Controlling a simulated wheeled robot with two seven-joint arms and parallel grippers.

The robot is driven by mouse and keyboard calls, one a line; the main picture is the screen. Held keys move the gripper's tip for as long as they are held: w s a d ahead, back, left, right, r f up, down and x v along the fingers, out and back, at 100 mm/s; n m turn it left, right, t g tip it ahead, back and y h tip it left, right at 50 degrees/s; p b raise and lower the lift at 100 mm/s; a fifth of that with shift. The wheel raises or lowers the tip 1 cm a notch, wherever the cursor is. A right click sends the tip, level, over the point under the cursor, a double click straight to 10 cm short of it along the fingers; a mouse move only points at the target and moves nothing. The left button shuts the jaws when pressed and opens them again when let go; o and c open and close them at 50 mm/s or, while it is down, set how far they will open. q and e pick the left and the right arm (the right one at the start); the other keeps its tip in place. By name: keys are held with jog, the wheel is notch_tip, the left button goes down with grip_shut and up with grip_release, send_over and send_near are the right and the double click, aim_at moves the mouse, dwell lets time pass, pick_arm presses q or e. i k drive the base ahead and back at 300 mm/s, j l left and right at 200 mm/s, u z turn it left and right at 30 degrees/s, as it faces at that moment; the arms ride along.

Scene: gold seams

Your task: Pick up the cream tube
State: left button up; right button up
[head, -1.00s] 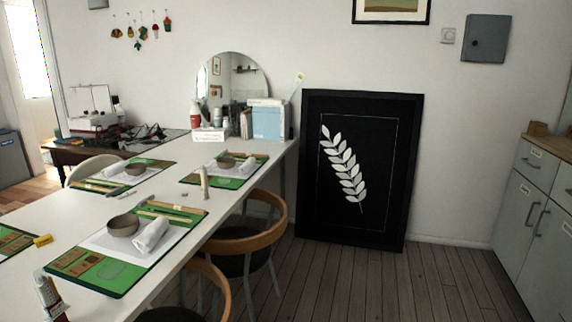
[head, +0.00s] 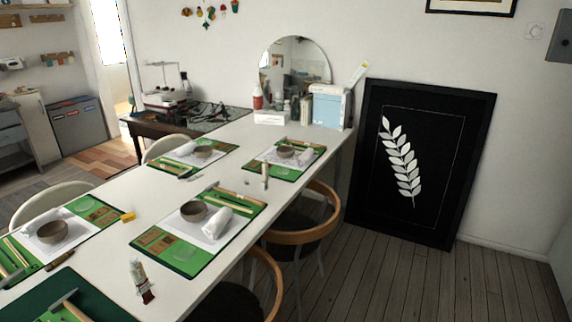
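A small pale tube with a dark red end (head: 141,280) is on the near part of the long white table (head: 190,187), close to its right edge. A second slim, cream-coloured upright item (head: 265,175) is farther along the table, beside a green mat; it is too small to tell if it is a tube. Which of the two is the cream tube I cannot tell for sure. Neither of my grippers shows in the head view.
Green mats (head: 170,262) with grey bowls (head: 193,211) and rolled white cloths (head: 216,223) cover much of the table. Wooden chairs (head: 305,232) stand against its right side. A black framed leaf picture (head: 447,170) leans on the wall. Floor (head: 430,290) at right is clear.

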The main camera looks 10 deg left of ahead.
aim_at(266, 177)
jog(key=i+l+u, duration=0.25)
jog(key=i+u, duration=0.25)
jog(key=i+l+u, duration=0.45)
jog(key=i, duration=0.05)
